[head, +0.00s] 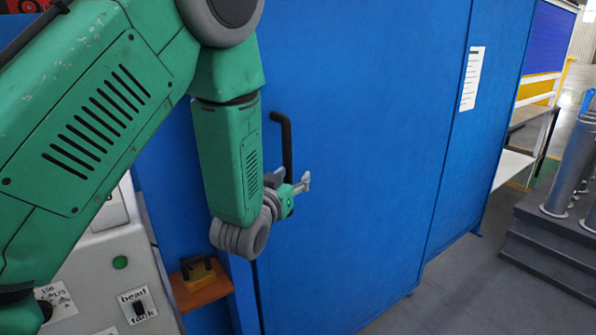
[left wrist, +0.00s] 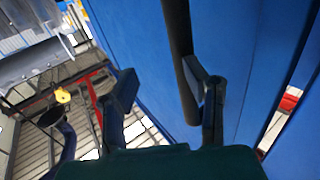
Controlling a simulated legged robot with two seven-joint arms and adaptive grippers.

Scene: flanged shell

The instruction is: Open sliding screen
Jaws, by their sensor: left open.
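The sliding screen (head: 350,130) is a large blue panel filling the middle of the head view. A black vertical bar handle (head: 288,140) stands on it near its left side. My left gripper (head: 303,184) is at the handle's lower part, with some of it hidden behind my green arm. In the left wrist view my left gripper (left wrist: 158,78) has its fingers spread apart. The dark handle bar (left wrist: 177,35) runs down just beside the right finger, on its inner side. I cannot tell whether they touch. The blue screen (left wrist: 235,60) lies behind. My right gripper is not in view.
A grey control panel (head: 95,265) with a green button and labels stands at lower left. A small orange-brown shelf (head: 203,287) holds a yellow block beside the screen. Metal cylinders (head: 572,165) stand on dark steps at right. Grey floor (head: 460,290) is clear in front.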

